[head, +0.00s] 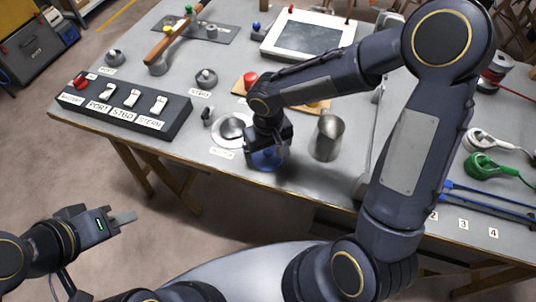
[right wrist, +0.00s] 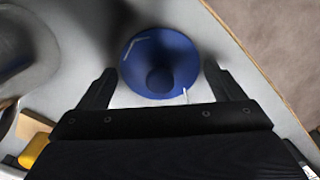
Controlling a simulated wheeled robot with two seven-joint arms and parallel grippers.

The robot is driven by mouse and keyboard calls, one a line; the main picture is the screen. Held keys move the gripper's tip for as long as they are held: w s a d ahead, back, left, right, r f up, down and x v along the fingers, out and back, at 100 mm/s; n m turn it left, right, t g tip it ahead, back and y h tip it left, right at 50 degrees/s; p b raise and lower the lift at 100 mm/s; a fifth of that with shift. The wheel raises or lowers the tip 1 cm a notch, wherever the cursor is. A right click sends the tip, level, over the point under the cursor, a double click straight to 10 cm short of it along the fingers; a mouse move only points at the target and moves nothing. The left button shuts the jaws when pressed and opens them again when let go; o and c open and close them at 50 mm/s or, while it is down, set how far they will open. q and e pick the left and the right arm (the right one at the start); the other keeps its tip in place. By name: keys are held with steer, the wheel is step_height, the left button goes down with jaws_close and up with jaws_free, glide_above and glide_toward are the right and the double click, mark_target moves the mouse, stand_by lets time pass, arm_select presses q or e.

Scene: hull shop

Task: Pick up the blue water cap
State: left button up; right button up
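The blue water cap (head: 268,160) is a round blue disc with a darker knob in its middle. It is on the grey table near the front edge, and it shows in the right wrist view (right wrist: 180,62). My right gripper (head: 266,150) is over the cap, pointing down. In the right wrist view its two fingers (right wrist: 160,85) are wide apart, one on each side of the cap, with gaps between. My left gripper (head: 124,217) is off the table at the lower left and holds nothing that I can see; its finger gap is unclear.
A metal cup (head: 327,138) stands just right of the cap. A round metal dish (head: 233,128) sits just left. A dark switch panel (head: 125,104) lies further left. A wooden board with a red button (head: 250,79) is behind. The table's front edge is close.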

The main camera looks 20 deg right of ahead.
steer(key=c, duration=0.7)
steer(key=shift+r, duration=0.15)
